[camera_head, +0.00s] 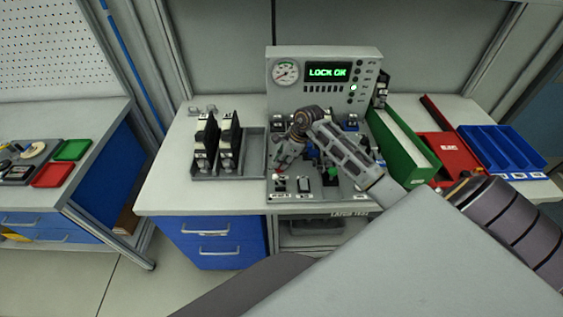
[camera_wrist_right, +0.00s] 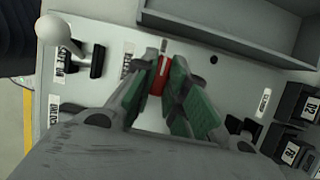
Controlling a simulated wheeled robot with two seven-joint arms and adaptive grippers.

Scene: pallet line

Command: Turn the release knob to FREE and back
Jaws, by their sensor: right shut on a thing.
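My right gripper (camera_head: 275,166) reaches down to the left part of the grey bench panel in the head view. In the right wrist view its green-padded fingers (camera_wrist_right: 160,92) are shut on a small red knob (camera_wrist_right: 160,76) on the panel face. The fingers cover part of the knob, and its printed positions cannot be read. My left gripper is out of view.
A white ball-topped lever (camera_wrist_right: 54,29) stands near the knob. A grey tray (camera_head: 232,176) with black upright parts lies left of the panel. A green bin (camera_head: 410,160), a red box (camera_head: 449,160) and a blue tray (camera_head: 500,152) stand to the right.

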